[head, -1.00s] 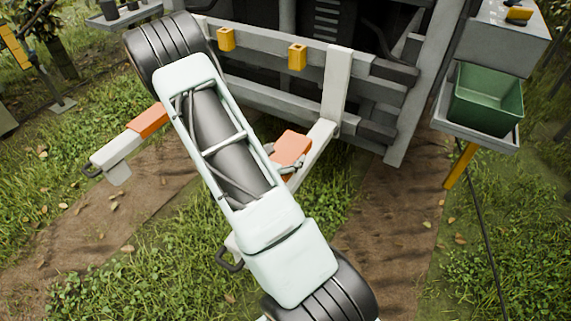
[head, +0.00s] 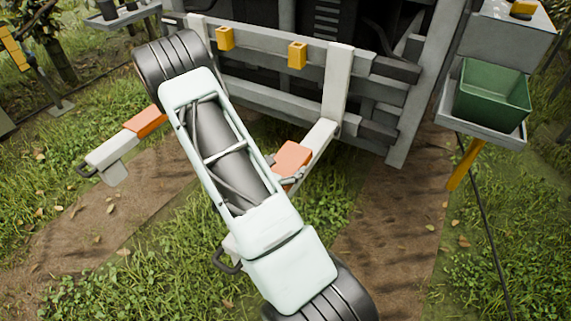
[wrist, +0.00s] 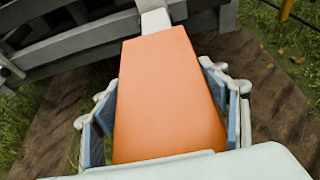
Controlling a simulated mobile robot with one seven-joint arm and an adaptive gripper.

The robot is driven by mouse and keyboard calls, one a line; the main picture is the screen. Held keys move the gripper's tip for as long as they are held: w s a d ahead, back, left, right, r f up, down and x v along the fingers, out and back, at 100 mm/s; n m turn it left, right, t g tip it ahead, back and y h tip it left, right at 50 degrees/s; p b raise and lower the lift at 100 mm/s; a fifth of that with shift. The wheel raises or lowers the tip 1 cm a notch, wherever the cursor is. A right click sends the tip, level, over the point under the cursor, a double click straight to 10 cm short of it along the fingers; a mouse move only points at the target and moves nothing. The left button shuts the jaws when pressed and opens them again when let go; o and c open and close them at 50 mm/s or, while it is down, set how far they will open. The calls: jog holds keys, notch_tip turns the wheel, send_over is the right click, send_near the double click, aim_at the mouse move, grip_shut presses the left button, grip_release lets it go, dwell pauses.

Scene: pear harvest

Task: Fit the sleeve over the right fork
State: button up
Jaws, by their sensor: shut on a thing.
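The sleeve's orange part (head: 293,157) lies in line with the right fork (head: 319,137), which comes out pale from the lift frame. My gripper (wrist: 165,115) is shut on the sleeve, with one finger along each side of the orange part. In the wrist view the orange part (wrist: 168,85) fills the middle and its far end meets the pale fork (wrist: 155,17). How far the fork reaches inside is hidden. A pale piece with a dark handle (head: 228,262) shows below my arm, which covers the sleeve's middle.
Another orange and white piece (head: 112,152) with a handle lies in line on the left, its far end hidden by my arm. A grey slatted frame (head: 300,85) stands ahead. A green bin (head: 493,92) on a tray stands right. Grass and dirt tracks lie open around.

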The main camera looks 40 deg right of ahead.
jog(key=shift+f+b, duration=1.95)
jog(key=shift+f, duration=0.55)
jog(key=o, duration=1.7)
jog(key=shift+o, duration=0.2)
jog(key=shift+r, duration=0.1)
jog(key=shift+r+p, duration=2.55)
jog(key=shift+r, duration=0.85)
